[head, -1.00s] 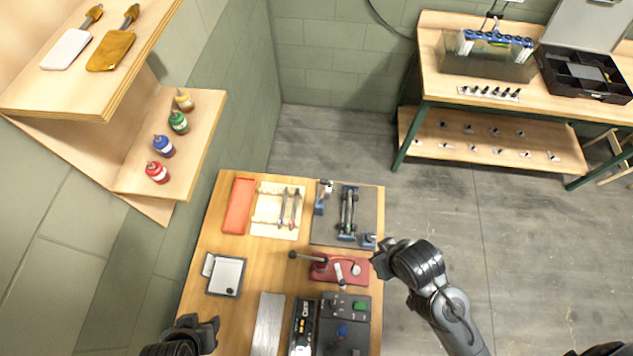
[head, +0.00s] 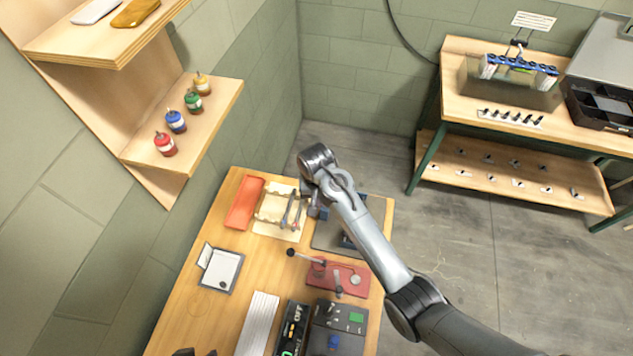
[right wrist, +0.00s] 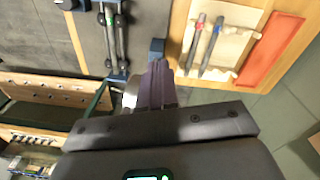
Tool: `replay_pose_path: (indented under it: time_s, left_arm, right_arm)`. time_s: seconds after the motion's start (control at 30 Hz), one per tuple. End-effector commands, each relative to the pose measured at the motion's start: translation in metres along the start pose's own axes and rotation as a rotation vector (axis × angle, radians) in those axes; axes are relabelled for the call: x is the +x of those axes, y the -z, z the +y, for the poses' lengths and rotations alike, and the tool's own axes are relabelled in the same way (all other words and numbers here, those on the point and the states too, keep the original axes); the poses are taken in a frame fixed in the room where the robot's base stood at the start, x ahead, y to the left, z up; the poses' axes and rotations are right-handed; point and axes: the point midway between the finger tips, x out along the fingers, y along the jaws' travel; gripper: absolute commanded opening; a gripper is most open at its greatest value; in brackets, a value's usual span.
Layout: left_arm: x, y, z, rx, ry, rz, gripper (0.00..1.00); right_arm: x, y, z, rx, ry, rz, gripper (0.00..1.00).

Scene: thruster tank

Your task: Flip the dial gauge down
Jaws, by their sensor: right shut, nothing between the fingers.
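The grey fixture plate (head: 326,238) with blue brackets lies at the table's far right, largely hidden in the head view by my right arm. In the right wrist view the plate (right wrist: 85,45) carries two dark parallel rods and a blue bracket (right wrist: 157,46). My left gripper (head: 194,352) barely shows at the bottom edge.
A cream tray (head: 270,222) with two slim tools and an orange tray (head: 245,203) lie left of the plate. A red block (head: 325,278) with a black-knobbed lever stands nearer. A control box (head: 340,325) sits in front. The wall shelf (head: 190,130) holds bottles.

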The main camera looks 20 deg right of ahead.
Motion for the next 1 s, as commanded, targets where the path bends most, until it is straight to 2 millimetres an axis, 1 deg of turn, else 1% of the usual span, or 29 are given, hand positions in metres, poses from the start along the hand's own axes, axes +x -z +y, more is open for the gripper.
replay_pose_path:
  time_s: [0.03,0.2,0.3,0.43,0.6,0.7,0.87,1.0]
  left_arm:
    - [0.005,-0.002,0.000,0.002,0.002,0.000,0.46]
    - [0.015,-0.006,-0.001,0.006,0.004,-0.003,0.46]
    - [0.021,-0.007,-0.001,0.007,0.006,-0.002,0.46]
    - [0.028,-0.008,-0.001,0.007,0.006,0.001,0.46]
    - [0.035,-0.011,-0.001,0.006,0.005,0.001,0.46]
    - [0.037,-0.011,0.000,0.004,0.003,0.002,0.46]
    - [0.040,-0.012,0.002,-0.002,-0.001,0.002,0.46]
    - [0.040,-0.012,0.003,-0.005,-0.004,0.003,0.46]
  right_arm:
    - [-0.005,0.012,-0.007,0.015,-0.010,-0.007,0.00]
    - [-0.028,0.041,-0.025,0.075,-0.052,-0.035,0.00]
    - [-0.048,0.058,-0.035,0.114,-0.085,-0.049,0.00]
    - [-0.075,0.074,-0.044,0.167,-0.133,-0.064,0.00]
    - [-0.107,0.086,-0.049,0.227,-0.189,-0.076,0.00]
    - [-0.122,0.090,-0.050,0.255,-0.214,-0.079,0.00]
    - [-0.138,0.092,-0.050,0.284,-0.240,-0.081,0.00]
    - [-0.143,0.092,-0.050,0.295,-0.250,-0.082,0.00]
